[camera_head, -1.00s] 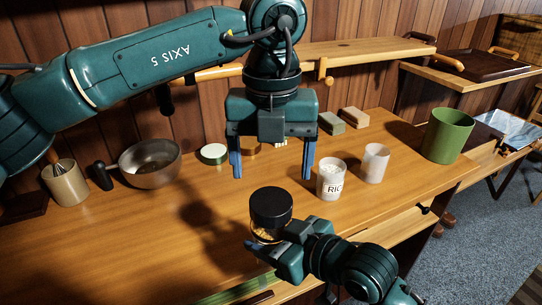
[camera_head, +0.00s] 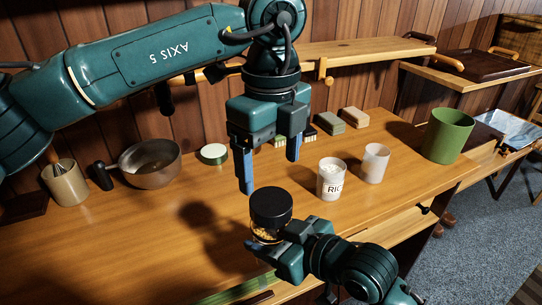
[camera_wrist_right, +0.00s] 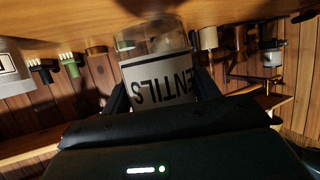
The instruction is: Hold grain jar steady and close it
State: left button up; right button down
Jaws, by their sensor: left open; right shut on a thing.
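The grain jar (camera_head: 264,234) is clear with yellowish grain inside, standing upright near the front of the table. A black lid (camera_head: 271,204) sits on its top; I cannot tell how tightly. In the right wrist view the jar (camera_wrist_right: 158,68) shows a label reading "ENTILS", upside down, between the fingers. My right gripper (camera_head: 262,246) is shut on the jar's body. My left gripper (camera_head: 270,174) is open and empty, pointing down, above and slightly behind the lid, its fingers apart and turned at an angle.
A green bin (camera_head: 447,136) is at right. Table left of the jar is clear.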

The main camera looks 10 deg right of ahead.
aim_at(271, 200)
pick_arm(q)
jog(key=shift+f, duration=3.95)
jog(key=shift+c, duration=0.4)
jog(key=c, duration=0.9)
jog(key=m, duration=0.5)
jog(key=shift+m, duration=0.4)
jog(key=m, duration=0.4)
jog(key=o, duration=1.1)
